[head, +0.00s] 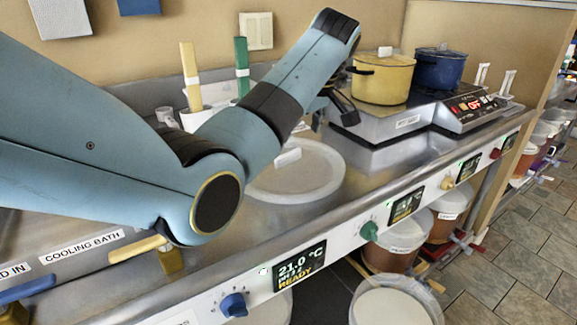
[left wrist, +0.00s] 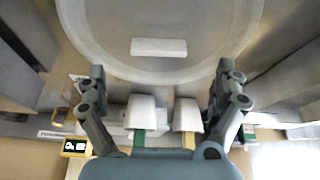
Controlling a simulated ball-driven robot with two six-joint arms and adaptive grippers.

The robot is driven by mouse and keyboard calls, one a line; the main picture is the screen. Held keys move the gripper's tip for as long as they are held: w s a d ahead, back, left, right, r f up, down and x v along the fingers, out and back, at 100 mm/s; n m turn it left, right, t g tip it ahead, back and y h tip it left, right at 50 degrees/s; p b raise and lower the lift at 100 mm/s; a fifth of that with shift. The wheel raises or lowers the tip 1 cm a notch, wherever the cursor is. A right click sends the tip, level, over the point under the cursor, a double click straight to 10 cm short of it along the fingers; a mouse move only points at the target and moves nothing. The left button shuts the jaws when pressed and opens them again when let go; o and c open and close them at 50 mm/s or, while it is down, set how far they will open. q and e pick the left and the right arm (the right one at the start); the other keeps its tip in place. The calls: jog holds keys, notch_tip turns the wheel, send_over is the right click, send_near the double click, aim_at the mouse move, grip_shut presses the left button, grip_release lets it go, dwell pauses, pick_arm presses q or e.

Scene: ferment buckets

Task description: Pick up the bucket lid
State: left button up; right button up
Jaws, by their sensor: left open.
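The bucket lid (head: 318,176) is a pale round disc lying on the metal counter, partly hidden behind my left arm. A white bar handle (head: 288,157) stands out on its top. The lid (left wrist: 215,28) also fills the upper part of the left wrist view, with its handle (left wrist: 159,47) near the middle. My left gripper (head: 338,104) is beyond the lid in the head view, mostly edge-on. In the left wrist view its two fingers (left wrist: 160,72) are spread wide, with nothing between them. My right gripper is not in view.
A yellow pot (head: 382,80) and a blue pot (head: 438,68) stand on a cooker at the back right. Knobs and displays line the counter front. Buckets (head: 395,240) stand below.

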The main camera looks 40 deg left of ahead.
aim_at(288, 153)
pick_arm(q)
jog(key=x, duration=0.4)
jog(key=shift+w+a+f, duration=0.1)
jog(key=shift+a+f, duration=0.05)
jog(key=shift+f, duration=0.15)
jog(key=shift+w+a+f, duration=0.1)
jog(key=shift+a+f, duration=0.05)
jog(key=shift+f, duration=0.3)
jog(key=c, duration=0.5)
jog(key=shift+r, duration=0.1)
jog(key=c, duration=0.9)
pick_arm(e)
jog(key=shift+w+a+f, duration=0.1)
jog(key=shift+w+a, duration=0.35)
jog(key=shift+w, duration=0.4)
